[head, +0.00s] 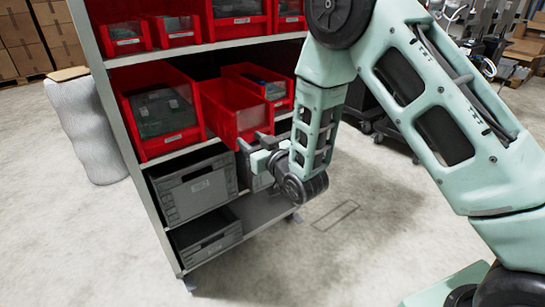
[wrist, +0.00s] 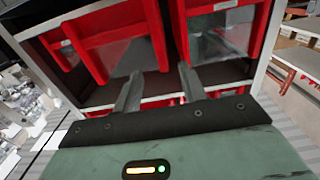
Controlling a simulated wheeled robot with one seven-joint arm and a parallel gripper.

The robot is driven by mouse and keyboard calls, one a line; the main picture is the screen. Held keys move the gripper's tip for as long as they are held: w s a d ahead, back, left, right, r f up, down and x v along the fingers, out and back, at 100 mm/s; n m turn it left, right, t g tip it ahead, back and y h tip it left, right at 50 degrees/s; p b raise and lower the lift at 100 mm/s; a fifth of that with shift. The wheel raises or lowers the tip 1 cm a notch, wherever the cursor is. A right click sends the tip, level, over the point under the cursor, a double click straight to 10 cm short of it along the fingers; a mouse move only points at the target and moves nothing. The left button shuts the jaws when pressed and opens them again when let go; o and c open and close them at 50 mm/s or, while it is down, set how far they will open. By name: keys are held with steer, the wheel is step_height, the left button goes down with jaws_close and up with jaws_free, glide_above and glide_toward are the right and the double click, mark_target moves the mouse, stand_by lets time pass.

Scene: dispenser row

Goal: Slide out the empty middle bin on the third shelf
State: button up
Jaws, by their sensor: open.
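The middle red bin (head: 233,97) stands on the shelf row between two other red bins, and its visible inside is empty. It sticks out past the front of the left bin (head: 160,108). My gripper (head: 254,142) is at the lower front right of the middle bin in the head view. In the wrist view my gripper (wrist: 158,86) has its two fingers apart, with no object visible held between them. Red bin walls lie just beyond the fingertips. Whether a finger touches the bin cannot be told.
The left bin and the right bin (head: 258,82) hold dark items. Grey crates (head: 195,187) stand on the shelves below. More red bins (head: 122,38) sit above. A rack upright (head: 120,130) stands at the left. The floor (head: 345,240) in front is clear.

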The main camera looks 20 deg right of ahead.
steer(key=v, duration=0.9)
steer(key=shift+s+b, duration=0.3)
steer(key=shift+s, duration=0.05)
steer(key=shift+d, duration=0.1)
steer(key=s+a+n+g, duration=0.2)
steer(key=s+a+g, duration=0.6)
steer(key=g, duration=0.1)
steer(key=s+d+r+n+g+h, duration=0.15)
steer(key=s+g, duration=0.25)
steer(key=s, duration=0.6)
steer(key=s+d+r+n+g+h, duration=0.1)
steer(key=s+d+r+g+h, duration=0.2)
steer(key=s, duration=0.8)
step_height(320, 180, up, 16)
steer(key=a+g+p, duration=0.1)
steer(key=p, duration=1.5)
steer(key=shift+a+f+m+h, duration=0.1)
steer(key=shift+m+h, duration=0.15)
